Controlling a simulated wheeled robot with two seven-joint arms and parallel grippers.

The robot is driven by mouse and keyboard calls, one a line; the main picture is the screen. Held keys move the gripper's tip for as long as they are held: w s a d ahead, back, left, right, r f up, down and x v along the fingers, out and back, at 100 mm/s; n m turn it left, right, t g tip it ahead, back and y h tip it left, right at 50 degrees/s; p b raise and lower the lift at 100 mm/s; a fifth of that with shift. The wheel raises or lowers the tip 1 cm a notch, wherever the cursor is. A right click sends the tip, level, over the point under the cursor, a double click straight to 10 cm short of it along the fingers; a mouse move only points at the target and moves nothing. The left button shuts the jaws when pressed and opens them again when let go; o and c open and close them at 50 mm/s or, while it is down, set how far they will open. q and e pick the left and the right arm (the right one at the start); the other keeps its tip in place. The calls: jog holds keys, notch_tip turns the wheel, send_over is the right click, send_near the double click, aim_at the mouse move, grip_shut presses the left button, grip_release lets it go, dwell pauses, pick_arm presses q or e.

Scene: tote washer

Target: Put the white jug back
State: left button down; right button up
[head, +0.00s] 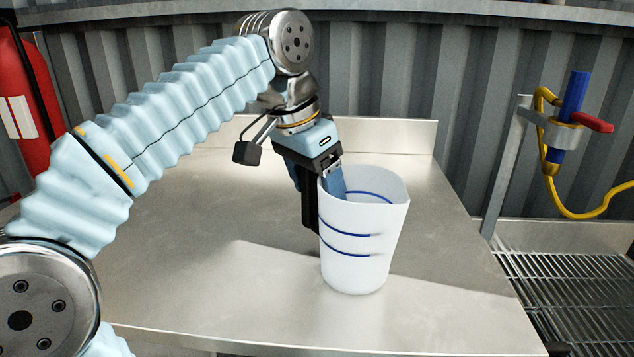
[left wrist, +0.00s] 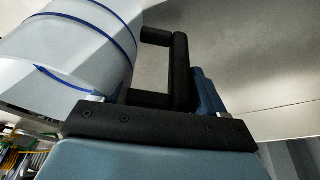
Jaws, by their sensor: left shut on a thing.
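The white jug (head: 362,240) with blue line markings is over the near right part of the steel table, roughly upright. I cannot tell whether its base touches the table. My left gripper (head: 318,187) points down at the jug's left side and is shut on its black handle (head: 311,208). In the left wrist view the jug (left wrist: 65,50) fills the upper left, and the handle (left wrist: 181,70) sits at the jaws, with a blue finger (left wrist: 207,92) behind it. The fingers partly hide the handle and rim. My right gripper is not in view.
The steel table (head: 190,225) is otherwise bare, with a low back lip (head: 390,135). At right are a wire rack (head: 570,285) and a blue spray nozzle (head: 570,100) with a red lever and yellow hose. A red extinguisher (head: 30,110) stands at far left.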

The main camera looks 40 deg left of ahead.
pick_arm(q)
grip_release()
